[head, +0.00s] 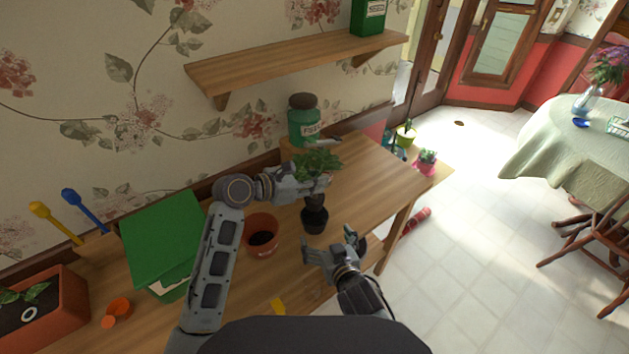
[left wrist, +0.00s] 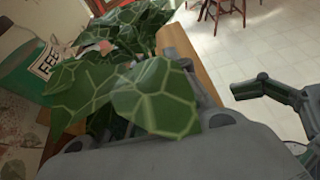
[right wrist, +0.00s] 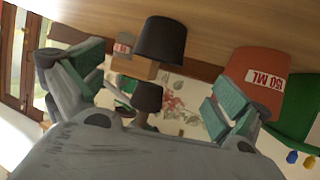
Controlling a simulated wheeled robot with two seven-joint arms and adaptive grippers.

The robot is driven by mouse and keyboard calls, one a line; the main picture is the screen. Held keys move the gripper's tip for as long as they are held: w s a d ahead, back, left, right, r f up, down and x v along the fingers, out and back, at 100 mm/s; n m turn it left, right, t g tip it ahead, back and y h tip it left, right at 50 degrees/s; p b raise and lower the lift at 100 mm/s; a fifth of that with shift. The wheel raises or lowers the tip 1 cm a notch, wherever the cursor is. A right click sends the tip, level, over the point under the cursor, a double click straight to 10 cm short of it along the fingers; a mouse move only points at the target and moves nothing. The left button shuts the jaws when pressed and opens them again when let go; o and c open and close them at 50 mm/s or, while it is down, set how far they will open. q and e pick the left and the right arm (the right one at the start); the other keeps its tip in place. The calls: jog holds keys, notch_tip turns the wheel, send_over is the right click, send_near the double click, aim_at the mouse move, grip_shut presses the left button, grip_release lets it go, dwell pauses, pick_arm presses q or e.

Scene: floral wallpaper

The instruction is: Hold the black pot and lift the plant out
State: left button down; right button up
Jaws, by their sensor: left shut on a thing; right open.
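The leafy green plant (head: 318,163) is in my left gripper (head: 318,182), which is shut on it near the base of its leaves. Its leaves fill much of the left wrist view (left wrist: 120,95) and hide the fingertips. A dark root ball (head: 315,200) hangs under the plant, above the black pot (head: 314,220) on the table. The right wrist view, which is upside down, shows a gap between the black pot (right wrist: 160,42) and the root ball (right wrist: 148,97). My right gripper (head: 330,247) is open and empty, in front of the black pot and apart from it.
A terracotta pot (head: 262,222) with dark soil stands left of the black pot. A green feed jar (head: 303,128) is behind the plant, beneath a wall shelf (head: 290,65). A green box (head: 160,235) and an orange planter (head: 45,310) are at left.

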jog(key=shift+v, duration=1.45)
pick_arm(q)
jog(key=shift+s, duration=0.1)
pick_arm(e)
jog(key=shift+s, duration=0.15)
